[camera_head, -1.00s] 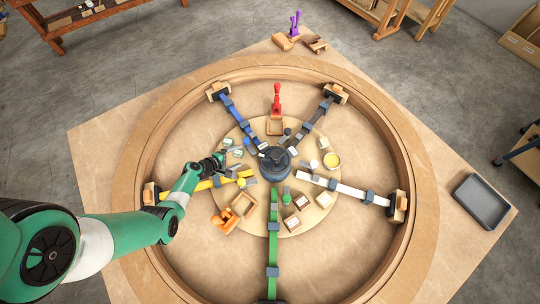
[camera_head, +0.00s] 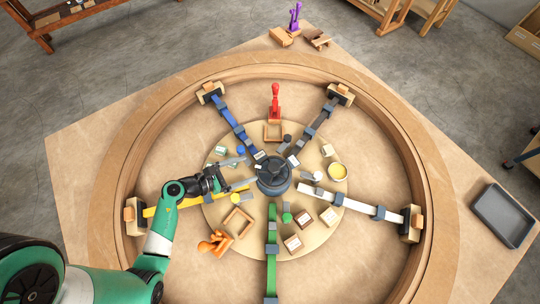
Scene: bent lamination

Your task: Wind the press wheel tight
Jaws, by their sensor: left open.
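A dark grey hub (camera_head: 273,176) with a round top stands at the middle of the wooden ring (camera_head: 117,165); I take it for the press wheel. Blue (camera_head: 229,123), dark (camera_head: 321,120), white (camera_head: 345,203), green (camera_head: 272,250) and yellow (camera_head: 160,210) bars radiate from around it to pads at the ring. My left gripper (camera_head: 230,176) is open, left of the hub and above the inner end of the yellow bar, partly covering that bar. It appears apart from the hub; its height is unclear. My right gripper is not in view.
A grey tray (camera_head: 503,215) lies outside the ring at right.

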